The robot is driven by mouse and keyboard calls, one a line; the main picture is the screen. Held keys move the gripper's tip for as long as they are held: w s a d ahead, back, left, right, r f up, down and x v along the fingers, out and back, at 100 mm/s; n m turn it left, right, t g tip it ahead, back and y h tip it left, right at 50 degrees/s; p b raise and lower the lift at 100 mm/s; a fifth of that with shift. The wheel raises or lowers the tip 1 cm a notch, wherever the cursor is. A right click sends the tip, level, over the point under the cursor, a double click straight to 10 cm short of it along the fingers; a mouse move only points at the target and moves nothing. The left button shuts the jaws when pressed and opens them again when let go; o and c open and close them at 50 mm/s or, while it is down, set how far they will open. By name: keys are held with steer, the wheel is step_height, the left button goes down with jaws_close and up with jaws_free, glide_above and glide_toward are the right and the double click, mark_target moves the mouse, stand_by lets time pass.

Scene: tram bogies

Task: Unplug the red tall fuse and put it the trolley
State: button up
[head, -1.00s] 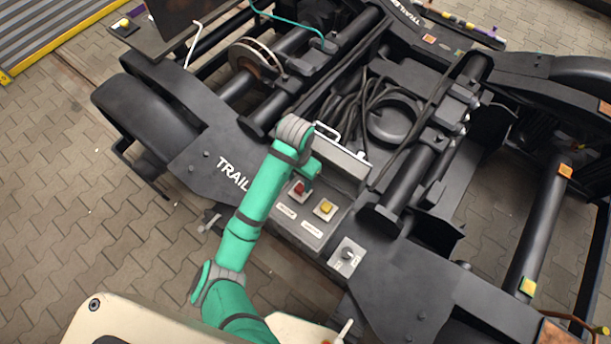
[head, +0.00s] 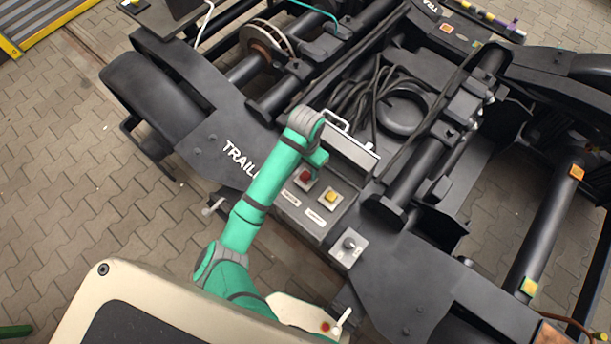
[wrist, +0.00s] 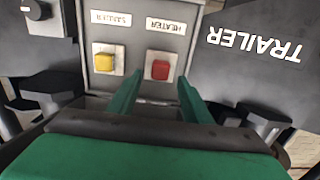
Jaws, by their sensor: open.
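The red fuse (head: 305,176) is a small red block on a light square base, plugged into the grey panel (head: 291,214) of the bogie. In the wrist view the red fuse (wrist: 160,70) sits beside an upside-down HEATER label. My gripper (wrist: 160,78) is open, its two green fingers pointing toward the panel with the red fuse between their tips in the picture. Whether they touch it cannot be told. In the head view the fingers are not clearly visible; my arm's end is just above the fuse. I cannot make out a trolley in these frames.
A yellow block (head: 331,197) on a similar base stands next to the red fuse, left of it in the wrist view. A grey rotary switch (head: 349,245) is nearby. A box with a handle (head: 352,153) and coiled black cables (head: 350,98) lie behind. Paving surrounds the bogie.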

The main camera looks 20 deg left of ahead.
mark_target(306, 175)
steer(key=shift+f, duration=2.95)
steer(key=shift+w, duration=0.1)
steer(key=shift+d, duration=0.1)
steer(key=shift+a, duration=0.3)
steer(key=shift+d, duration=0.25)
steer(key=shift+c, duration=0.6)
jaws_close()
steer(key=shift+r, duration=0.1)
steer(key=shift+r, duration=0.1)
